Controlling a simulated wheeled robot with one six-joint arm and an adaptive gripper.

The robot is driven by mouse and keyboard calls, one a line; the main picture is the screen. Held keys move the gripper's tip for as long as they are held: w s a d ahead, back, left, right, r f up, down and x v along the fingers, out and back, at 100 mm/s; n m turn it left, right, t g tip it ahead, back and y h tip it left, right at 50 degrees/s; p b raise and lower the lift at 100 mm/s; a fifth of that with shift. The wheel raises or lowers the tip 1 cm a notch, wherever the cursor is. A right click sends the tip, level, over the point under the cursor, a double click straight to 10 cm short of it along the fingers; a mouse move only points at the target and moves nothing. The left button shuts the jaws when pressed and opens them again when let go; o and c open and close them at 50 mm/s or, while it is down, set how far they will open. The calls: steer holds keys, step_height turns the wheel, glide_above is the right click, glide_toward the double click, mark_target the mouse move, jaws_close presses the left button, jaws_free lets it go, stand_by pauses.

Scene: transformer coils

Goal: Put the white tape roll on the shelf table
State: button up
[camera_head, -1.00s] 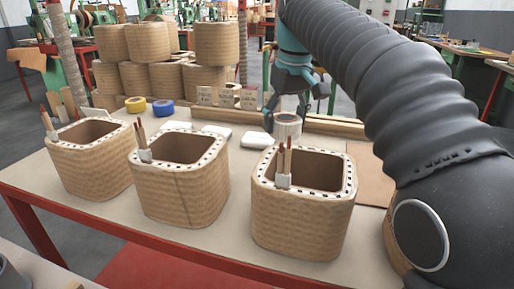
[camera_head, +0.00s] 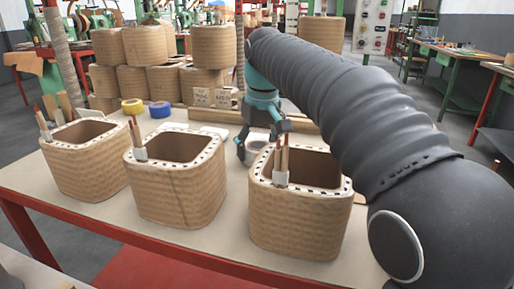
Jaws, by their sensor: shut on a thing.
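The white tape roll (camera_head: 257,144) is a small pale cylinder, partly hidden by my fingers and by the right-hand coil. My gripper (camera_head: 259,147) is shut on it, with one dark finger on its left side and the other near its right. They are behind the right-hand coil, over the table's back part. I cannot tell whether the roll touches the surface. The table (camera_head: 190,238) has a pale top and a red frame. I cannot tell which piece of furniture is the shelf table.
Three wrapped coils (camera_head: 175,180) with upright leads stand along the front. A yellow tape roll (camera_head: 133,106) and a blue tape roll (camera_head: 160,109) lie at the back left. Stacked coils (camera_head: 165,75) stand behind. Green workbenches (camera_head: 440,58) are far right.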

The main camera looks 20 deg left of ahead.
steer(key=shift+f, duration=0.15)
steer(key=o, duration=1.3)
steer(key=r, duration=0.4)
steer(key=d+r, duration=0.1)
steer(key=r, duration=0.3)
steer(key=s+r+p, duration=0.1)
steer(key=r, duration=0.3)
steer(key=shift+d+r, duration=0.1)
steer(key=shift+d, duration=0.05)
